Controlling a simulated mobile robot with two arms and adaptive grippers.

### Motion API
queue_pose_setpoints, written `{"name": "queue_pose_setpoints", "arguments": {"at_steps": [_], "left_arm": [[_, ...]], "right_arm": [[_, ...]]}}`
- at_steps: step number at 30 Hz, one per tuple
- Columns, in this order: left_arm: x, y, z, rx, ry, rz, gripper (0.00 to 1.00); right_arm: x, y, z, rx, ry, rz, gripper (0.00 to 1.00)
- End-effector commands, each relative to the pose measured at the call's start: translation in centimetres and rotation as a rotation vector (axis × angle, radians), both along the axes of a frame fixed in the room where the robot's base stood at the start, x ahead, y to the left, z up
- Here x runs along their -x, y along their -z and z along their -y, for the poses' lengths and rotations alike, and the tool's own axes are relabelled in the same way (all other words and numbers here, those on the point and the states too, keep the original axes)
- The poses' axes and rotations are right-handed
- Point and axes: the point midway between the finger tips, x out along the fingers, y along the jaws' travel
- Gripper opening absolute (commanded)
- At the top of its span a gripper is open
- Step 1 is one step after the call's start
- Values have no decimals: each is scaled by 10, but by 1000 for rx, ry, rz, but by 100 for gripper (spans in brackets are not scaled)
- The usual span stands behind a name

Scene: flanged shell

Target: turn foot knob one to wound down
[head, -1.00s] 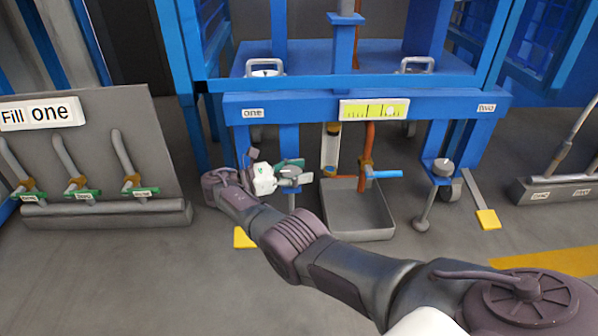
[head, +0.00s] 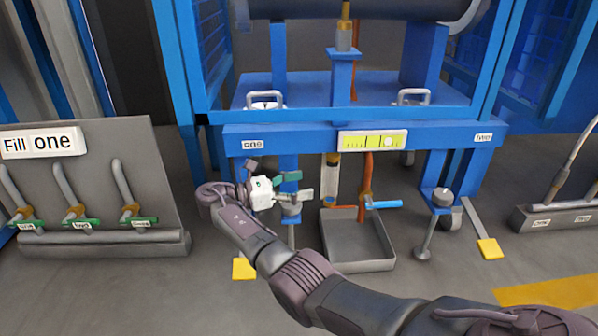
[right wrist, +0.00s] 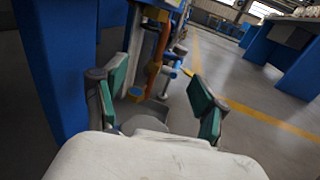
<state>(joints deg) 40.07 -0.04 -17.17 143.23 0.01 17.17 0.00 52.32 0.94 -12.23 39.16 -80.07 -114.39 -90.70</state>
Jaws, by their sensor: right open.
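Foot knob one (head: 291,209) is a grey round knob on the blue leg under the "one" end of the blue frame. My right gripper (head: 292,187) is open at this leg, its green-padded fingers just above the knob in the head view and partly covering it. In the right wrist view a grey round top, seemingly the knob (right wrist: 145,124), shows low between the spread fingers of the gripper (right wrist: 158,105). Contact cannot be told. My left gripper is not in view.
A level gauge (head: 373,140) sits on the frame's front beam. A grey tray (head: 358,264) lies to the right, below a blue-handled valve (head: 384,204). The other foot knob (head: 442,197) is at the "two" end. The Fill one panel (head: 85,185) stands at left.

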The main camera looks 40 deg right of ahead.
Motion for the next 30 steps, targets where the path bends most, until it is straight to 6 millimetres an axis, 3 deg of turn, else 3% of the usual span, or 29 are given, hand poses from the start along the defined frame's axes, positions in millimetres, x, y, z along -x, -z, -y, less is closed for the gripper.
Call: {"name": "queue_pose_setpoints", "arguments": {"at_steps": [3, 9, 30], "left_arm": [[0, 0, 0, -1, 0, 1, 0], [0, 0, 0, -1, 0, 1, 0], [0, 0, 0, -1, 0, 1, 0]], "right_arm": [[0, -23, 1, 2, 1, 4, 72], [0, -44, 0, 1, 1, -1, 72], [0, -47, 0, 0, 2, -2, 72]]}}
